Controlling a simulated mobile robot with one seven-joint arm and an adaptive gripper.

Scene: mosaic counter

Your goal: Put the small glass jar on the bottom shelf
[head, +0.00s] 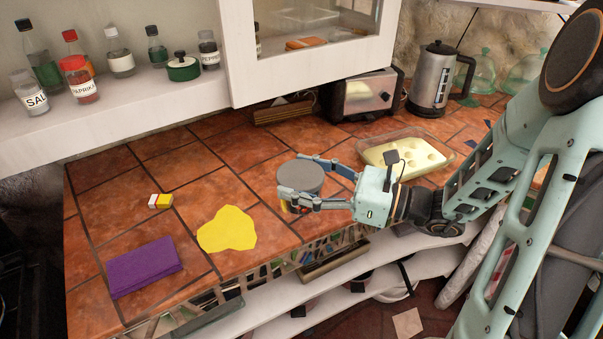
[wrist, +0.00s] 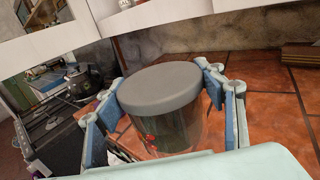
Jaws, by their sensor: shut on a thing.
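The small glass jar (wrist: 165,128) has a grey lid and clear sides, with something red showing low in the wrist view. In the head view its grey lid (head: 300,177) shows over the tiled counter. My gripper (head: 306,180) is shut on the jar, one finger on each side, just under the lid; it also shows in the wrist view (wrist: 170,92). The jar looks upright. Whether its base touches the counter I cannot tell. Below the counter's front edge is a white shelf (head: 268,317), partly hidden by the counter and my arm.
A yellow cloth-like patch (head: 228,230), a purple cloth (head: 145,266) and a small yellow-white block (head: 160,201) lie left on the counter. A plastic container (head: 405,157), toaster (head: 362,96) and kettle (head: 435,78) stand right and behind. An upper shelf holds several bottles (head: 80,80).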

